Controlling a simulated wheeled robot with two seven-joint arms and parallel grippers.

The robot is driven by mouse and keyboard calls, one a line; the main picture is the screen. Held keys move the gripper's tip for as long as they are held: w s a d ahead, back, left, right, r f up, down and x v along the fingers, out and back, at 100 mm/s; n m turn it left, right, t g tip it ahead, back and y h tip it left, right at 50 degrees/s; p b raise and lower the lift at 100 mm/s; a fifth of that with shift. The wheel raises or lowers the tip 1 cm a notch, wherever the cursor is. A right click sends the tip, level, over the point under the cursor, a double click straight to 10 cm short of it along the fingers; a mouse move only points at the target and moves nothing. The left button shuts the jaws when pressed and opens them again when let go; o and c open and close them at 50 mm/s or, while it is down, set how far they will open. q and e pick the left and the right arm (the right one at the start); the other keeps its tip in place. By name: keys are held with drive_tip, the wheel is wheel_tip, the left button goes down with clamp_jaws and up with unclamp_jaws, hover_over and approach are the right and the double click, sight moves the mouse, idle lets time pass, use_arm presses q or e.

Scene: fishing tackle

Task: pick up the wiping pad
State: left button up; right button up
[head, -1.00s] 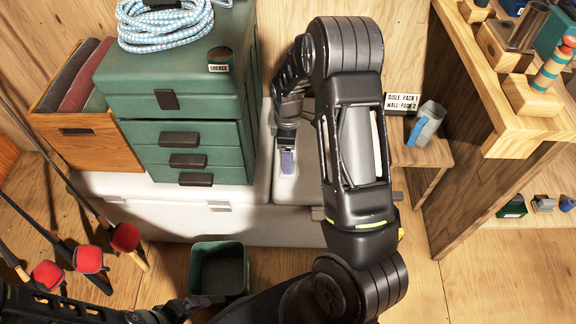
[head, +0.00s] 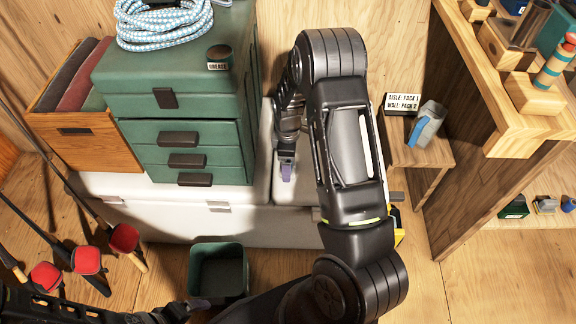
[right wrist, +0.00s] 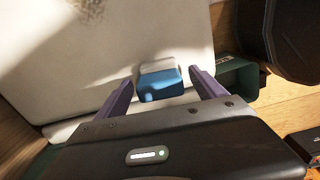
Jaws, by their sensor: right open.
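The wiping pad, a small block with a blue lower part and a pale top (right wrist: 160,88), shows in the right wrist view on the white lid. In that view it appears between the two purple fingers of my right gripper (right wrist: 161,76), with a gap on each side. My right gripper is open. In the head view the right gripper (head: 287,172) points down over the white chest; I cannot make out the pad there. My left gripper (head: 200,304) is low near the green bin, and its finger gap is not clear.
The white chest (head: 160,221) carries a green drawer cabinet (head: 185,134) left of my right gripper. A green bin (head: 219,270) stands on the floor in front. A small wooden table (head: 425,153) with a blue-and-grey container (head: 427,123) is at right. Red-ended rods (head: 88,260) lean at left.

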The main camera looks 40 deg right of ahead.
drive_tip(key=shift+c, duration=0.6)
drive_tip(key=c, duration=1.4)
